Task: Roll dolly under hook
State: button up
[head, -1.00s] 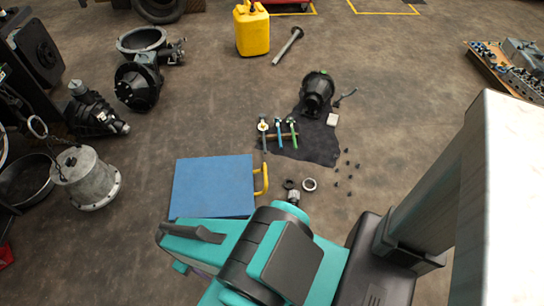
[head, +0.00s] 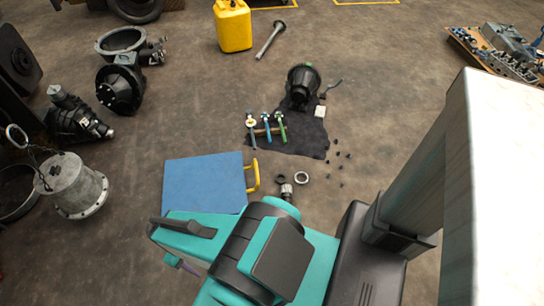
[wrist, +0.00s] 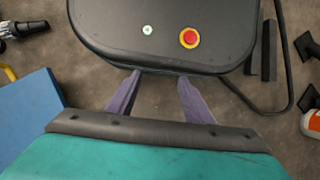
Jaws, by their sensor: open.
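The dolly is a flat blue platform (head: 203,183) with a yellow handle (head: 254,175) on its right edge, on the floor left of centre. Its blue top (wrist: 28,120) also shows at the left of the wrist view. A ring or hook (head: 17,135) with a dark chain hangs over a grey flanged housing (head: 72,187) at the far left; its exact shape is unclear. My gripper (wrist: 158,84) has two purple fingers spread apart with nothing between them. In the head view my teal arm hides most of it, near the dolly's front edge.
Black gear housings (head: 118,88) stand at upper left. A dark mat (head: 300,143) with tools, a small ring (head: 302,178) and several bolts lie right of the dolly. A yellow jerrycan (head: 233,25) stands behind. Floor between dolly and grey housing is clear.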

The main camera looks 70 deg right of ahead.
jog(key=w+d+f+n+t+y+b, duration=0.15)
jog(key=w+d+f+b, duration=0.35)
jog(key=w+d+b, duration=0.5)
jog(key=w+d+f+n+t+y+b, duration=0.1)
jog(key=d+f+t+b, duration=0.15)
jog(key=d, duration=1.65)
jog(key=s+d+n+t+b, duration=0.1)
jog(key=s+d+b, duration=0.3)
jog(key=d, duration=0.6)
jog(key=s+d+r+n+t+h+b, duration=0.1)
jog(key=s+d+b, duration=0.3)
jog(key=d, duration=0.7)
jog(key=s+d+r+n+t+b, duration=0.1)
jog(key=s+d+t+b, duration=0.1)
jog(key=s+d+b, duration=0.2)
jog(key=s+d, duration=0.3)
jog(key=d, duration=0.3)
jog(key=shift+s+d, duration=0.3)
jog(key=shift+d, duration=0.05)
jog(key=shift+f+n, duration=0.15)
jog(key=shift+n, duration=0.1)
